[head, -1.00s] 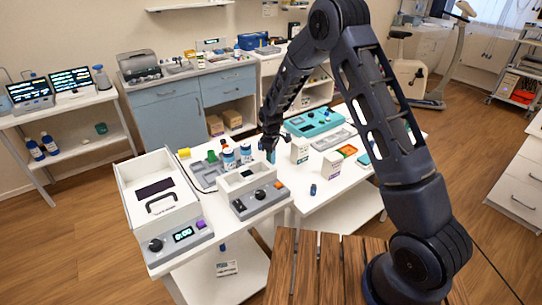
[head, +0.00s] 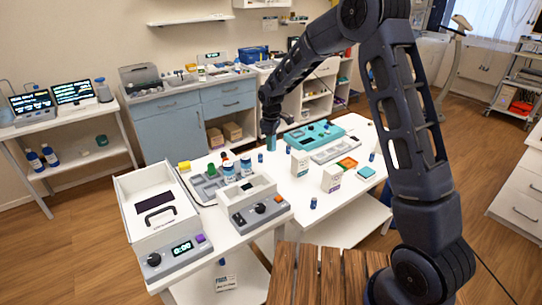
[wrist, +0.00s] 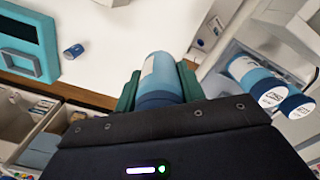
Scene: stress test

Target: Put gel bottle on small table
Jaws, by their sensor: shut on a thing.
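My gripper (head: 270,140) is above the white tables in the middle of the head view. In the wrist view its green fingers are shut around a blue bottle with a pale label (wrist: 158,68), likely the gel bottle. The bottle's lower part is hidden by the gripper body, and in the head view it is hardly distinct from the fingers. A white table (head: 345,205) with a lower shelf stands below and to the right of the gripper. I cannot tell which table is the small table.
White cartons (head: 300,163), a teal device (head: 318,134) and small blue vials (head: 313,203) stand on the white table. Labelled bottles (head: 229,171), a grey control box (head: 262,212) and a white case (head: 150,205) crowd the left side. A wooden slatted surface (head: 305,278) is at the front.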

